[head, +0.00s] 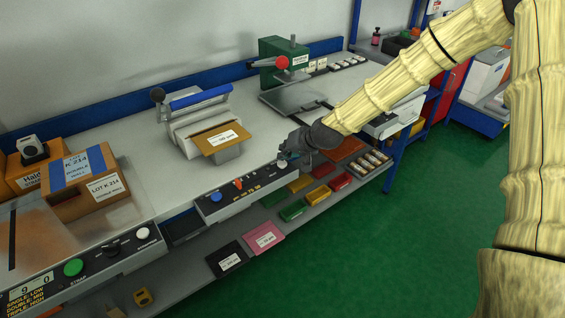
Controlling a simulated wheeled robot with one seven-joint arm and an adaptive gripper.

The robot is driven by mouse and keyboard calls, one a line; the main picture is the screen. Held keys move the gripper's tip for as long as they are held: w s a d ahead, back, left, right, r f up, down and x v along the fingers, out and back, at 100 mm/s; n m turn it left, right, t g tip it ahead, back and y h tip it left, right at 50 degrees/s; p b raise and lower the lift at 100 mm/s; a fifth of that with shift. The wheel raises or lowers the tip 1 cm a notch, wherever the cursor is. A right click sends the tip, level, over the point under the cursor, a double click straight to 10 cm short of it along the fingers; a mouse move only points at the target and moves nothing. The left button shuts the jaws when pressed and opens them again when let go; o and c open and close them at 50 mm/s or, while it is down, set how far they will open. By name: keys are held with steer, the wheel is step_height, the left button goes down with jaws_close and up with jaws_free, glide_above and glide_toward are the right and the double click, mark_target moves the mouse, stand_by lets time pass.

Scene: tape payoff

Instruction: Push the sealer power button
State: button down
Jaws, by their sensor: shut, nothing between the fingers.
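The sealer (198,116) is a pale bench machine with a blue handle bar, standing on the workbench left of centre. A grey control panel (228,205) sits at the bench's front edge before it. The panel carries a blue round button (216,197) at its left and an orange switch (238,183) near its middle. My gripper (284,160) is shut and empty, with its fingertips at the panel's right end. The tips cover part of that end, so I cannot tell whether they touch a control. Which control is the power button cannot be read at this size.
A brown pouch (216,144) with a white label lies at the sealer's front. Another panel with a green button (74,267) is at lower left, below cardboard boxes (88,190). A green press (280,58) stands behind. Coloured packs (293,211) fill the lower shelf. Green floor is clear at right.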

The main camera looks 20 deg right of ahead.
mark_target(284, 162)
steer(key=shift+f, duration=0.2)
steer(key=shift+f, duration=0.3)
steer(key=shift+f+b, duration=0.25)
steer(key=shift+b, duration=0.15)
stand_by(0.6)
steer(key=shift+r, duration=0.2)
steer(key=shift+r+p, duration=0.5)
steer(key=shift+r, duration=0.05)
step_height(284, 162, up, 6)
steer(key=p, duration=0.4)
stand_by(0.5)
